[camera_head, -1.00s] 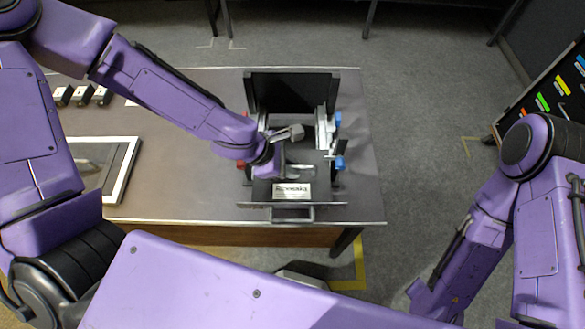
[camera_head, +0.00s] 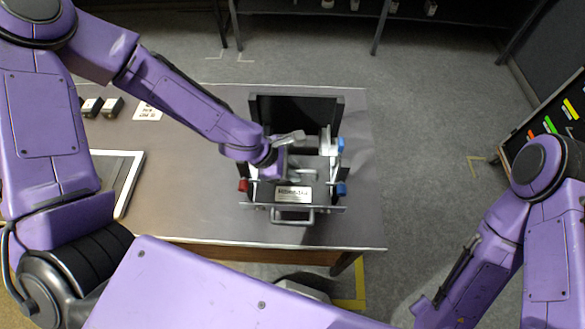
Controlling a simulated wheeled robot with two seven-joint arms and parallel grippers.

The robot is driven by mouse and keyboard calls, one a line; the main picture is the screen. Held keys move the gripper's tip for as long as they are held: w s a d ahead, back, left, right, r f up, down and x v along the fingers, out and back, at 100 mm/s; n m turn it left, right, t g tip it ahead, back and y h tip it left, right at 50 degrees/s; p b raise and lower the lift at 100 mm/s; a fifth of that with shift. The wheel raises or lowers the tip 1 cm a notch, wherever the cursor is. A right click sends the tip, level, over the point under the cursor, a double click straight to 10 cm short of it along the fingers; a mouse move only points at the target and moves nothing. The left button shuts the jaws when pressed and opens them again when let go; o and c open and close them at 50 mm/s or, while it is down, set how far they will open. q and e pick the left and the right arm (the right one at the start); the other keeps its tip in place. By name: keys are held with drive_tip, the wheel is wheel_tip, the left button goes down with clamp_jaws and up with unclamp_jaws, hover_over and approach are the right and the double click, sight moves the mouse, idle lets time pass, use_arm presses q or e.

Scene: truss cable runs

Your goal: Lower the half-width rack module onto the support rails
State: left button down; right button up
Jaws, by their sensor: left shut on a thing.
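A dark rack frame with a black upright back panel (camera_head: 296,112) stands on the table. It has red and blue fittings at its sides and a labelled front plate (camera_head: 293,194) with a grey handle below it. My left gripper (camera_head: 296,156) reaches into the frame from the left, its grey fingers one behind the other. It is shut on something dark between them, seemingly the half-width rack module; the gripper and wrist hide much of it. The support rails cannot be told apart clearly, and I cannot tell whether the module touches them. My right gripper is out of view.
The brown table (camera_head: 200,215) is clear right of the frame. A pale-rimmed tray (camera_head: 132,185) and small dark blocks (camera_head: 112,107) lie at left, with a printed card (camera_head: 148,111). A board with coloured strips (camera_head: 548,122) stands at far right.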

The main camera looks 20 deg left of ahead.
use_arm(q)
drive_tip(key=shift+s+f, duration=0.25)
drive_tip(key=shift+s, duration=0.1)
idle(0.6)
drive_tip(key=c, duration=1)
unclamp_jaws()
drive_tip(key=shift+o, duration=0.2)
drive_tip(key=shift+a, duration=0.1)
drive_tip(key=shift+a+r, duration=0.15)
drive_tip(key=shift+r, duration=0.25)
drive_tip(key=p+v, duration=0.2)
drive_tip(key=v, duration=0.7)
drive_tip(key=shift+s+a+r+p, duration=0.2)
drive_tip(key=shift+r+p, duration=0.1)
drive_tip(key=shift+p, duration=0.1)
